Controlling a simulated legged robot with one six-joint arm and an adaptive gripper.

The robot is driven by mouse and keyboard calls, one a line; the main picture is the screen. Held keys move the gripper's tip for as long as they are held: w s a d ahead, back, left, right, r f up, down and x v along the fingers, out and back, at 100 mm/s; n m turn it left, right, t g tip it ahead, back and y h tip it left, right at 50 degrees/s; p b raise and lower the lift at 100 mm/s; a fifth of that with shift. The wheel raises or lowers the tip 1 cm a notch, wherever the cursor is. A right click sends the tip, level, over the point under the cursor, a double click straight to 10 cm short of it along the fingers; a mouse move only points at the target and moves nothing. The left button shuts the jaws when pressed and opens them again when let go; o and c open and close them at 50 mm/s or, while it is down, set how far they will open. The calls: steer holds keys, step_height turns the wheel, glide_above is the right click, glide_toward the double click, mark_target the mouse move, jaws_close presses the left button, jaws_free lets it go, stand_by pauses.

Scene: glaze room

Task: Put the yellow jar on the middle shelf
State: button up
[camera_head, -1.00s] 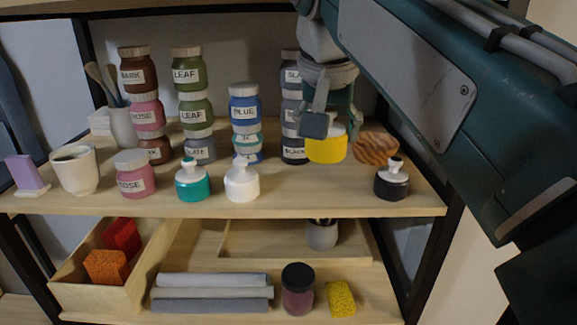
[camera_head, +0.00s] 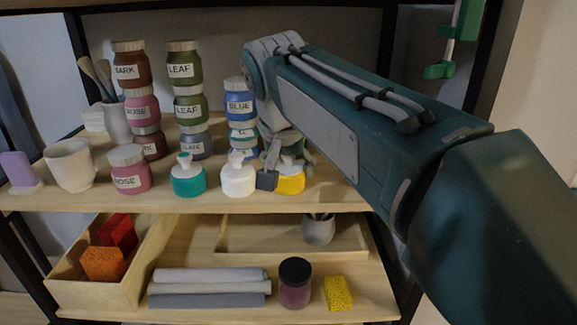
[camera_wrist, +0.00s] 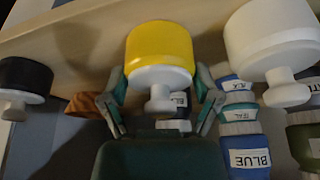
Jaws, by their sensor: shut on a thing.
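The yellow jar (camera_head: 291,182) is squat, with a white knobbed lid. It is upright at the front of the shelf (camera_head: 330,200) that bears the labelled jars, just right of a white jar (camera_head: 238,181). Whether its base touches the wood is unclear. My gripper (camera_head: 287,171) is shut on the yellow jar from above and behind. In the wrist view the yellow jar (camera_wrist: 160,45) sits between my two fingers (camera_wrist: 160,76), its lid toward my palm. My arm hides the right part of this shelf in the head view.
A teal jar (camera_head: 188,180) stands left of the white jar. Stacked jars, including blue ones (camera_head: 240,107), stand behind. The lower shelf holds grey rolls (camera_head: 210,288), a dark-lidded jar (camera_head: 295,285) and a yellow sponge (camera_head: 338,293).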

steer(key=o, duration=1.1)
steer(key=shift+o, duration=0.2)
steer(key=v, duration=1.2)
steer(key=s+d+f+n, duration=0.1)
steer(key=s+d+f, duration=0.3)
steer(key=f, duration=0.5)
steer(key=s+d+f+n, duration=0.1)
steer(key=s+d+f, duration=0.4)
steer(key=f, duration=0.4)
steer(key=s+d+f+t+y, duration=0.1)
steer(key=s+d+f, duration=0.4)
steer(key=f, duration=0.4)
steer(key=shift+s+f+n, duration=0.3)
steer(key=shift+s+n, duration=0.1)
